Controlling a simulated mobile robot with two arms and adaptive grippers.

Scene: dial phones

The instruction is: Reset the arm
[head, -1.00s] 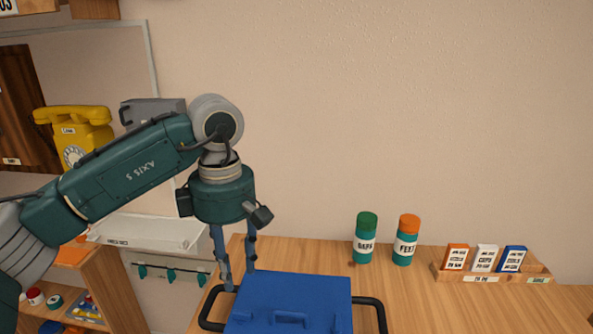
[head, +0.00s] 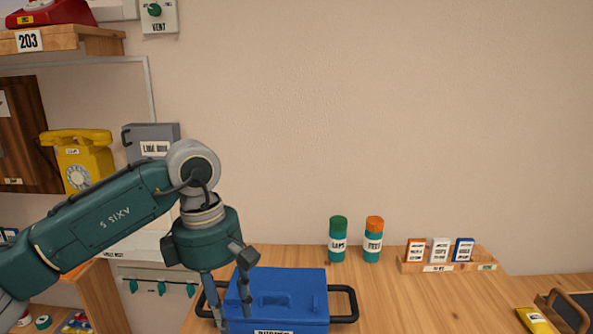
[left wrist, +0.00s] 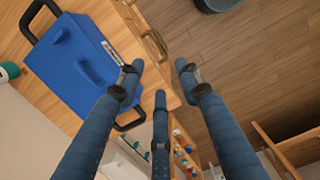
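My left arm comes in from the left in the head view. Its left gripper (head: 232,312) hangs pointing down and overlaps the left end of the blue case (head: 300,282) in the picture. In the left wrist view the gripper (left wrist: 159,84) has its fingers spread with nothing between them. The blue case (left wrist: 68,65) lies beside the fingers there, on the wooden table (left wrist: 175,60); one finger overlaps its edge in the picture, and I cannot tell whether they touch. The right gripper is not in view.
A yellow dial phone (head: 88,160) and a grey box (head: 150,136) are behind the arm. Green-capped (head: 338,240) and orange-capped (head: 373,240) jars and a card rack (head: 447,264) stand at the back of the table. Open floor (left wrist: 245,70) lies beyond the table edge.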

